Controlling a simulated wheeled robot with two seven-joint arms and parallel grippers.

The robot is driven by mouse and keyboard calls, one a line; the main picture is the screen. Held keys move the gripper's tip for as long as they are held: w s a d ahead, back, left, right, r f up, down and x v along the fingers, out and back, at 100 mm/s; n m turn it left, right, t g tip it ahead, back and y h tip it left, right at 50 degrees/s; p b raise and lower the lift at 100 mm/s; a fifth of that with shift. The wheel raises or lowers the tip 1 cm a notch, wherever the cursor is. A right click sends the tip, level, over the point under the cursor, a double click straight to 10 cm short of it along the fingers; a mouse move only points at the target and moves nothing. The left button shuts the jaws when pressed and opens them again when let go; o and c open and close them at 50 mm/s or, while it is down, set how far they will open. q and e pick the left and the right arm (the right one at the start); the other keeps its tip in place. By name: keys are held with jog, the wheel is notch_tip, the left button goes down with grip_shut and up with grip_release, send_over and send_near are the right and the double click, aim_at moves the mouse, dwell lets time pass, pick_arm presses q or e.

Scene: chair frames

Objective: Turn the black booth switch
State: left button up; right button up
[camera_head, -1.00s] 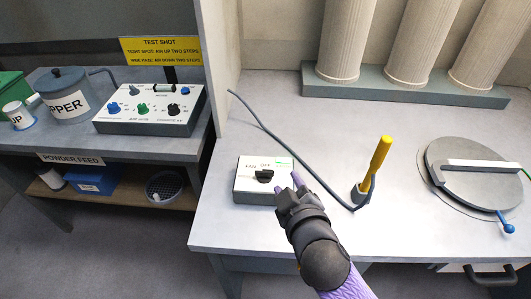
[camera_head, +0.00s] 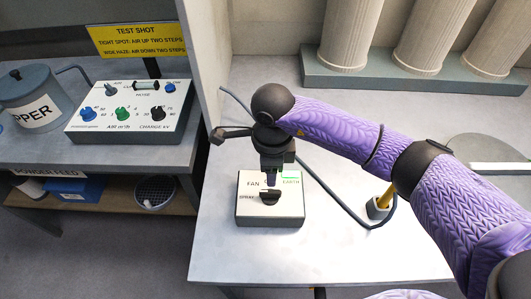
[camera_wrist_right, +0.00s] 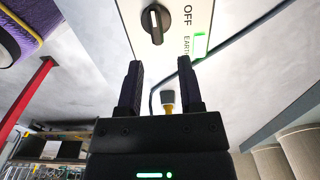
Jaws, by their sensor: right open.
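The black booth switch (camera_head: 270,197) is a knob on top of a white box (camera_head: 287,214) marked FAN, SPRAY and EARTH. In the wrist view the knob (camera_wrist_right: 155,24) has a white line on it, beside the word OFF and a green light. My right gripper (camera_head: 271,179) points down just behind the knob in the head view and partly covers the box's lettering. In the wrist view my right gripper (camera_wrist_right: 160,66) has its two fingers apart with nothing between them, and the knob lies beyond their tips. I see no contact. My left gripper is not in view.
A dark cable (camera_head: 334,197) runs behind the box to a yellow-handled tool in its holder (camera_head: 378,208). A panel with several knobs (camera_head: 124,111) stands on the left bench past a partition (camera_head: 206,60). Columns (camera_head: 347,35) stand at the back. Table in front is clear.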

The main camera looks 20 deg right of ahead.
aim_at(270, 191)
jog(key=shift+s+f+b, duration=0.25)
jog(key=shift+f+b, duration=0.35)
jog(key=shift+f, duration=0.2)
notch_tip(270, 191, down, 6)
jog(key=b, duration=0.4)
jog(key=shift+a+b, duration=0.1)
jog(key=shift+b, duration=0.2)
jog(key=shift+f, duration=0.15)
jog(key=shift+c, duration=0.5)
grip_shut()
jog(key=m, duration=1.7)
jog(key=shift+m, duration=0.4)
jog(key=shift+o, duration=1.7)
grip_release()
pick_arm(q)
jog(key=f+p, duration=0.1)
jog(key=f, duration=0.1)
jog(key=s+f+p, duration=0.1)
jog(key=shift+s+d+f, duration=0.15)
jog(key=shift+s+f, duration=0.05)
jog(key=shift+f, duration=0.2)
pick_arm(e)
notch_tip(270, 191, up, 10)
